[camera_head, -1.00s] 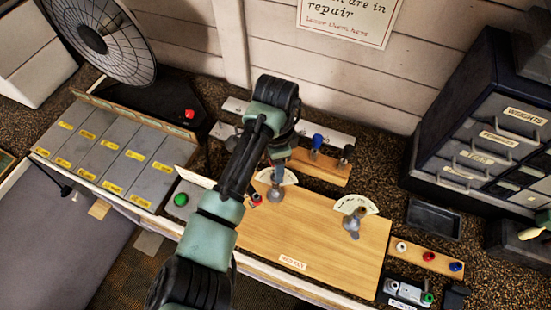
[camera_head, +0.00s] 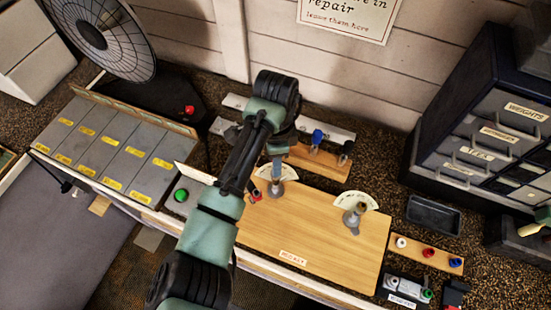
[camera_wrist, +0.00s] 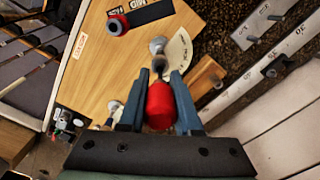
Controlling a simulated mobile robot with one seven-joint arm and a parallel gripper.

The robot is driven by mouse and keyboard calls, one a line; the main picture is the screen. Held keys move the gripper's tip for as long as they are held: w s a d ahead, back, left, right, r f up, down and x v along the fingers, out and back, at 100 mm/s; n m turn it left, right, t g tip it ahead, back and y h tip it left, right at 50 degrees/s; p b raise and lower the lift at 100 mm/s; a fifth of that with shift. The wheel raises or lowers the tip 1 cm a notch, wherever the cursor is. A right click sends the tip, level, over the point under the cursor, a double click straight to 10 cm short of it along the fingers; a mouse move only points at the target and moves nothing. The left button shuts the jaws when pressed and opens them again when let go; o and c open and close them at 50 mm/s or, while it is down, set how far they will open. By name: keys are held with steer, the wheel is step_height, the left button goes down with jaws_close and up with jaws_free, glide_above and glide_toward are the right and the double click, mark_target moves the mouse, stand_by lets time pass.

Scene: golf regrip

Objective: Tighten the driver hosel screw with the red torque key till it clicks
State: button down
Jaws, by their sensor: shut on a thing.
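My gripper (camera_wrist: 158,112) is shut on the red torque key (camera_wrist: 160,106), whose red handle sits between the blue fingers in the wrist view. The key's dark end points at a grey metal post (camera_wrist: 157,45) on the wooden board. I cannot tell whether the key's tip is seated in the hosel screw, which is hidden. In the head view my gripper (camera_head: 277,168) is right above the left grey post (camera_head: 275,187), beside its white fan-shaped card (camera_head: 287,173). A second post (camera_head: 357,216) with its own card stands to the right.
A wooden rack (camera_head: 322,165) behind the board holds a blue-handled key (camera_head: 317,138) and a black-handled one (camera_head: 346,149). A red-ringed cylinder (camera_wrist: 117,25) is on the board near the posts. Labelled drawers (camera_head: 490,140) stand at right. The board's front middle is clear.

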steer(key=m, duration=0.4)
steer(key=m+b, duration=0.1)
steer(key=m, duration=0.2)
steer(key=shift+f+m, duration=0.1)
steer(key=shift+m, duration=1.3)
steer(key=m+b, duration=0.1)
steer(key=m, duration=0.1)
steer(key=shift+m, duration=0.4)
steer(key=m+b, duration=0.1)
steer(key=m, duration=0.2)
